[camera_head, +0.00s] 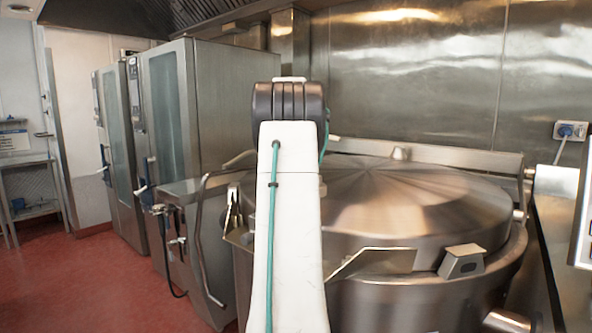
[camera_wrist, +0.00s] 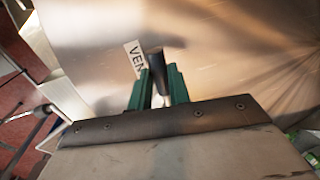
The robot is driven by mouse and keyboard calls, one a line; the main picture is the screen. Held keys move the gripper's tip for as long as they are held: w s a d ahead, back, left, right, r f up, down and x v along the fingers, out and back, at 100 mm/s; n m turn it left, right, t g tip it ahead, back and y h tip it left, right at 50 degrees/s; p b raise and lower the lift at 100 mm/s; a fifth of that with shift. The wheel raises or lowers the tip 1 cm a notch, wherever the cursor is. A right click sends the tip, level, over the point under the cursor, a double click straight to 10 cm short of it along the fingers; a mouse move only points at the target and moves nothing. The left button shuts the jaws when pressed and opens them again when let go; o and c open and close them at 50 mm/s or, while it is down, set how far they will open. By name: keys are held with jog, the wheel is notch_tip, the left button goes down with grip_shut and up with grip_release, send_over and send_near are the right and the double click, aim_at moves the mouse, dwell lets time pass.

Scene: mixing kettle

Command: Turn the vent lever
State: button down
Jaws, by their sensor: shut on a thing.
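The vent lever (camera_wrist: 154,65) shows in the wrist view as a dark handle standing on the shiny kettle lid. A white label (camera_wrist: 135,56) reading "VEN", partly hidden, lies beside it on the lid. My gripper (camera_wrist: 158,85), with green fingers, is shut on the lever, one finger on each side of it. In the head view the kettle lid (camera_head: 400,205) is down on the kettle (camera_head: 390,300). There my own white arm stands in front of the lid's left part and hides the lever and my gripper.
Two tall steel ovens (camera_head: 170,110) stand at the back left. A bent metal handrail (camera_head: 199,230) rises left of the kettle. A steel bracket (camera_head: 462,262) sits on the lid's front edge. The red floor (camera_head: 110,275) at the left is clear.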

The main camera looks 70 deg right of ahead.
jog(key=c, duration=1.3)
grip_release()
jog(key=shift+r, duration=0.15)
notch_tip(320, 180, up, 8)
jog(key=a, duration=0.1)
jog(key=shift+w+a+f, duration=0.2)
jog(key=shift+w+a, duration=0.05)
jog(key=shift+a, duration=0.05)
